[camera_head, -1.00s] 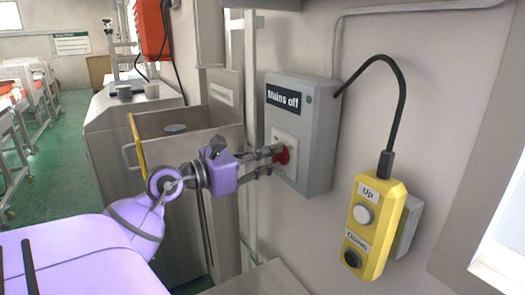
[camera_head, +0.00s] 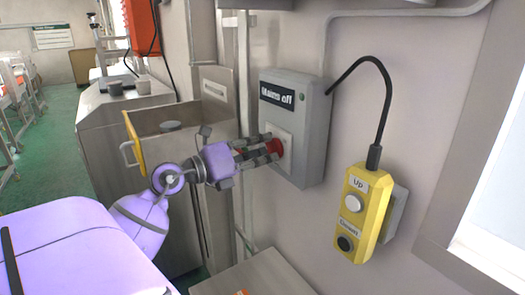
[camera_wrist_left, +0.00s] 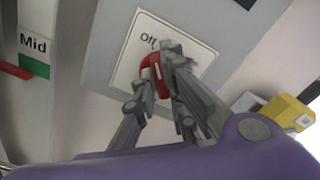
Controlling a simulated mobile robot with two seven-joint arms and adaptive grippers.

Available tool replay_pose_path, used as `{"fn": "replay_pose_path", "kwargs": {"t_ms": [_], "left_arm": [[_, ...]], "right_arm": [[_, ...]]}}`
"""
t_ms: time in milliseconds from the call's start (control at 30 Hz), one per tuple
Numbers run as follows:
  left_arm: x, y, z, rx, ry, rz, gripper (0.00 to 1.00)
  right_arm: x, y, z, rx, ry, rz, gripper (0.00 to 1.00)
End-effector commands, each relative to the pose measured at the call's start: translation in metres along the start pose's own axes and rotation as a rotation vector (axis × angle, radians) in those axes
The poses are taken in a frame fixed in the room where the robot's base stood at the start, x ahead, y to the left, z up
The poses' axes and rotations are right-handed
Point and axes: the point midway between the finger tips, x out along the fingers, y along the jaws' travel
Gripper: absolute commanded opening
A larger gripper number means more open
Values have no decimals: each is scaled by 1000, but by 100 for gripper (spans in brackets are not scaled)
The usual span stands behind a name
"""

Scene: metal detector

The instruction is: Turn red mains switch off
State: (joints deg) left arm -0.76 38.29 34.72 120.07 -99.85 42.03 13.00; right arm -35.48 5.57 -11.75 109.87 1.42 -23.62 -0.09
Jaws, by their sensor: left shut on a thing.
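The red mains switch (camera_head: 276,147) sits on a white plate on the grey box labelled "Mains off" (camera_head: 310,128), fixed to the wall. My left gripper (camera_head: 268,150) has its fingers at the switch and is shut on it. In the left wrist view the fingers (camera_wrist_left: 160,82) are around the red switch (camera_wrist_left: 150,66), covering part of it. The plate (camera_wrist_left: 140,42) shows the text "Off" beside the switch. The knob's exact angle is hard to tell behind the fingers. My right gripper is not in view.
A yellow Up/Down control box (camera_head: 362,215) hangs on the wall right of the grey box, with a black cable (camera_head: 389,100) looping above it. A steel bin (camera_head: 190,112) with a yellow edge stands left, close to my left arm. A flat surface (camera_head: 262,272) lies below.

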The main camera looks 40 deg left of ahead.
Motion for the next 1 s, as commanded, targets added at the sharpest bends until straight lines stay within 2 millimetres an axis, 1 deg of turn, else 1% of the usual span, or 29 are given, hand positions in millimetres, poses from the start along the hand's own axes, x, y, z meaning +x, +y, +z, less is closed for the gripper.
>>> {"fn": "replay_pose_path", "kwargs": {"t_ms": [100,300,800,833,933,1000], "left_arm": [[0,1,-2,-52,4,2,0],[0,2,-2,-102,5,2,0],[0,2,-2,-118,5,2,0],[0,2,-2,-118,5,2,15],[0,2,-2,-117,4,2,28],[0,1,-2,-116,3,2,30]], "right_arm": [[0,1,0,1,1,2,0],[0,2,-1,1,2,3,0],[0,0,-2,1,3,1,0],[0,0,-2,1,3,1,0],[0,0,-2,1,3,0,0],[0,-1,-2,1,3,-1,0]]}}
